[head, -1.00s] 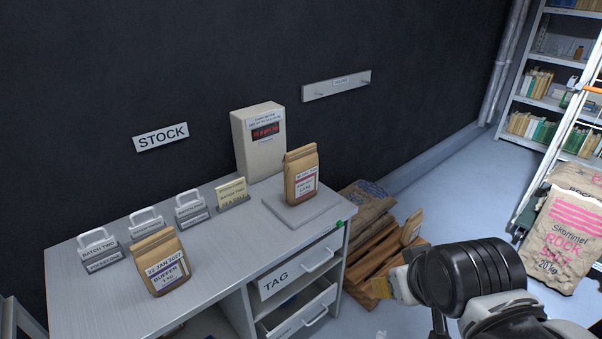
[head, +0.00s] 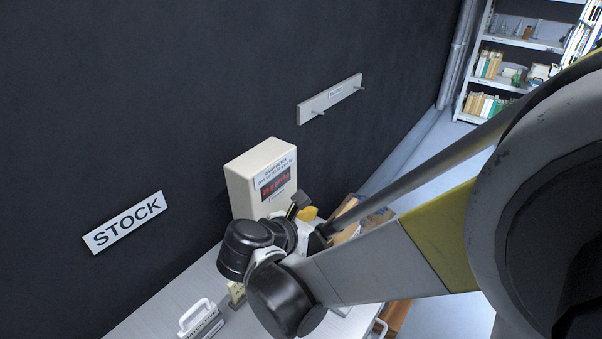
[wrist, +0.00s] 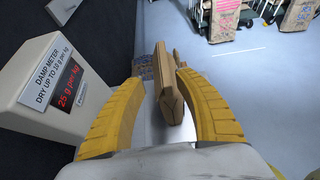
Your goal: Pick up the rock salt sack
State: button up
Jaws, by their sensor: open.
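A brown paper bag (wrist: 168,95) stands upright between the spread yellow fingers of my gripper (wrist: 164,68) in the wrist view. The fingers are open, one on each side of it; I cannot tell whether either touches it. In the head view my gripper (head: 305,212) is beside the damp meter, and my arm hides the bag. A large sack with pink print (wrist: 225,18) stands on the floor far off in the wrist view; its lettering is too small to read now. An earlier head frame shows a sack marked rock salt on the floor at right.
The damp meter (head: 262,180) stands close left of my gripper and reads 25 g per kg in the wrist view. The pale bench (head: 170,300) lies below. A wall rail (head: 330,98) with pegs hangs above. Shelves (head: 505,70) stand at the back right.

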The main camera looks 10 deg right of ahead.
aim_at(353, 230)
jog(key=x, duration=0.3)
jog(key=b+x, duration=0.1)
jog(key=shift+s+d+f, duration=0.1)
jog(key=shift+s+d, duration=0.1)
jog(key=shift+d, duration=0.15)
jog(key=b+x, duration=0.2)
jog(key=x, duration=0.3)
jog(key=shift+w+d+f, duration=0.15)
jog(key=shift+w+d, duration=0.05)
jog(key=shift+d, duration=0.05)
grip_shut()
